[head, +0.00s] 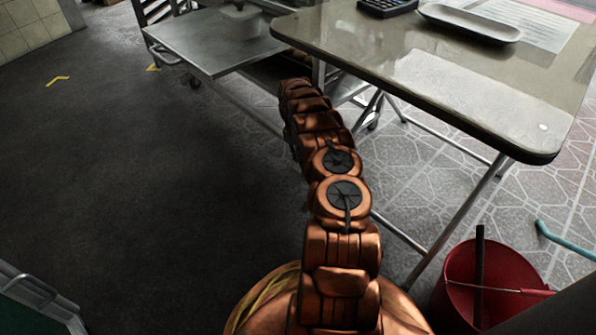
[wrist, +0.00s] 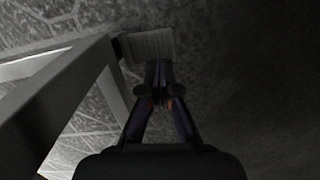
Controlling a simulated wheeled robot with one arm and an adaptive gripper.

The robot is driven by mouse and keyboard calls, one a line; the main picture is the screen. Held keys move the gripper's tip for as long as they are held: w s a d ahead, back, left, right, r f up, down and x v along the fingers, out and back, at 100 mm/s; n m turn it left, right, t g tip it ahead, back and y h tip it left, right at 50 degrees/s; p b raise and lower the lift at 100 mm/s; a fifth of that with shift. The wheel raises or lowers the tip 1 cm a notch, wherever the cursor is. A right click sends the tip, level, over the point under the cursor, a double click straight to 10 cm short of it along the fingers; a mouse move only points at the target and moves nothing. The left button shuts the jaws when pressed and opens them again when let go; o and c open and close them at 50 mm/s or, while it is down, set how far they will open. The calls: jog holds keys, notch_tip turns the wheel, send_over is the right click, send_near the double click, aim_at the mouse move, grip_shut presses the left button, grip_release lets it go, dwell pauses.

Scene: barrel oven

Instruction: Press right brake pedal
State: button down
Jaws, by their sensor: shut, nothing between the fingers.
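In the wrist view, my gripper (wrist: 158,75) is shut, with its two fingertips together and nothing between them. A small pale grey block with a ridged face (wrist: 150,45) is just beyond the fingertips; it looks like the brake pedal. The fingertips overlap its lower edge in the picture, and I cannot tell whether they touch it. In the head view, my arm reaches forward toward the lower part of a metal trolley (head: 215,42). My gripper and the pedal are hidden there behind the arm links.
Grey metal frame bars (wrist: 70,85) run close on the left of my gripper. A folding table (head: 450,85) stands right of my arm, its legs slanting near it. A red bucket (head: 500,290) sits at lower right. The dark floor (head: 150,190) on the left is clear.

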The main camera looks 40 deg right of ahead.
aim_at(297, 167)
notch_tip(297, 167, down, 3)
jog(key=shift+s+f+b, duration=0.15)
jog(key=shift+b, duration=0.55)
jog(key=shift+a+f, duration=0.1)
jog(key=shift+f, duration=1.1)
jog(key=shift+r, duration=0.1)
jog(key=w, duration=0.2)
jog(key=w+r, duration=0.1)
jog(key=shift+d, duration=0.3)
